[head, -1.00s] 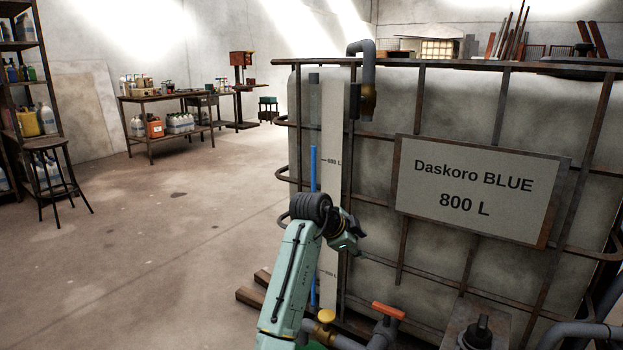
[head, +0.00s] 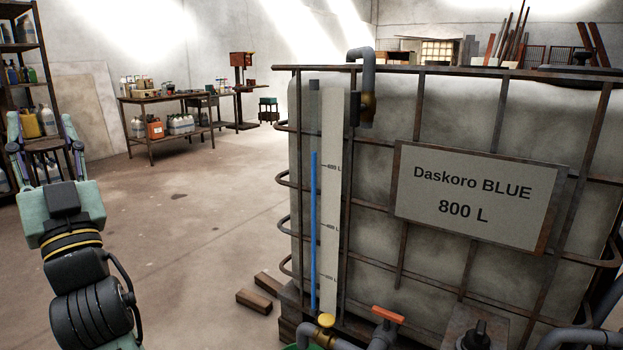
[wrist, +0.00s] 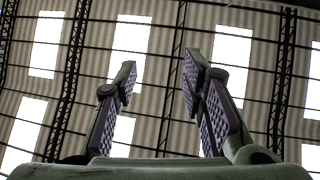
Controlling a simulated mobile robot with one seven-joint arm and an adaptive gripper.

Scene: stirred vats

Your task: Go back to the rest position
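My gripper (head: 42,128) is at the left of the head view, raised and pointing up, in front of the stool and shelf. Its two fingers stand apart with nothing between them. In the wrist view my gripper (wrist: 158,85) is open and empty, its purple ribbed pads facing each other with the roof and skylights behind. It is well clear of the caged vat labelled Daskoro BLUE 800 L (head: 340,100).
The vat has a blue level gauge (head: 314,230), a yellow-knobbed valve (head: 326,321) and an orange-handled valve (head: 388,314) low in front. Wooden blocks (head: 256,300) lie at its foot. A workbench (head: 165,98) stands farther back. The middle floor is clear.

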